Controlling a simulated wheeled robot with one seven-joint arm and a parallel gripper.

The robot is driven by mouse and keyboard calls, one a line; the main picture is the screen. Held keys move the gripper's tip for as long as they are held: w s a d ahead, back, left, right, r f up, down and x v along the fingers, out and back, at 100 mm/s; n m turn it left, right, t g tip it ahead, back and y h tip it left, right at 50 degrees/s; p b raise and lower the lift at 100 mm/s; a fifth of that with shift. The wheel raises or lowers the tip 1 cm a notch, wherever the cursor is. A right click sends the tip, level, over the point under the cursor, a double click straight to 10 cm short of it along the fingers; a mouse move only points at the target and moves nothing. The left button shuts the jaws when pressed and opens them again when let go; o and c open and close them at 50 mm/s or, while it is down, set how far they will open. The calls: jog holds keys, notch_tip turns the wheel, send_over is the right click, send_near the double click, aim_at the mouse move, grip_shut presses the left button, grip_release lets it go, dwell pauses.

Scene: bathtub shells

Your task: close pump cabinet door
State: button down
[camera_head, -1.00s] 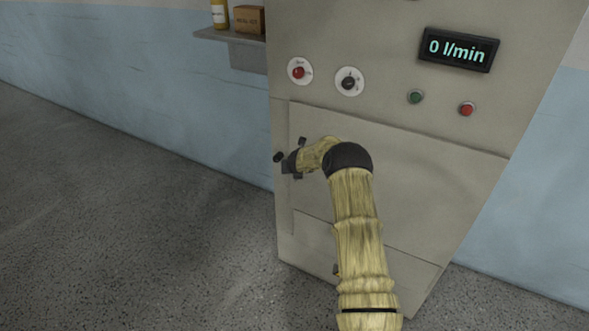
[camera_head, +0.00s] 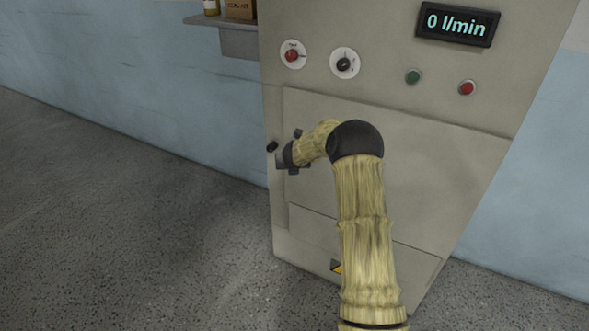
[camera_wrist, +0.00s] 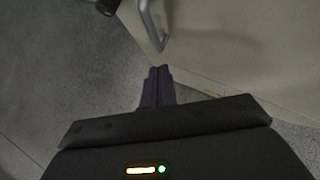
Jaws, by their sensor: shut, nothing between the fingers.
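The pump cabinet (camera_head: 277,215) is a tall beige box. Its door (camera_head: 430,165) is a plain panel that looks flush or nearly flush with the front; a small gap cannot be told. A bent metal handle (camera_wrist: 153,24) shows on the pale panel in the wrist view. A black knob (camera_head: 272,147) sticks out by the cabinet's left edge. My gripper (camera_head: 281,161) is at the left part of the door, beside that knob. In the wrist view its dark fingers (camera_wrist: 158,73) are together and empty, just short of the handle; contact cannot be told. My arm hides the door's middle.
Above the door are two dials (camera_head: 344,63), a green button (camera_head: 413,77), a red button (camera_head: 467,88) and a display (camera_head: 457,23) reading 0 l/min. A wall shelf (camera_head: 222,22) holds a bottle and a box. Bare floor (camera_head: 120,230) lies to the left.

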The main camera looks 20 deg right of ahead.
jog(key=v, duration=0.9)
jog(key=shift+b, duration=0.35)
jog(key=s+a+r+n+y, duration=0.3)
jog(key=s+a+n, duration=0.8)
jog(key=n, duration=0.8)
jog(key=s+f+n+g+h, duration=0.1)
jog(key=s+n+g, duration=0.5)
jog(key=s+n, duration=1.7)
notch_tip(320, 180, up, 14)
jog(key=s+m+p, duration=0.2)
jog(key=m+p, duration=0.1)
jog(key=p, duration=1.1)
jog(key=shift+s+d+r+p, duration=0.15)
jog(key=shift+s+d+p, duration=0.15)
jog(key=shift+d+p, duration=0.05)
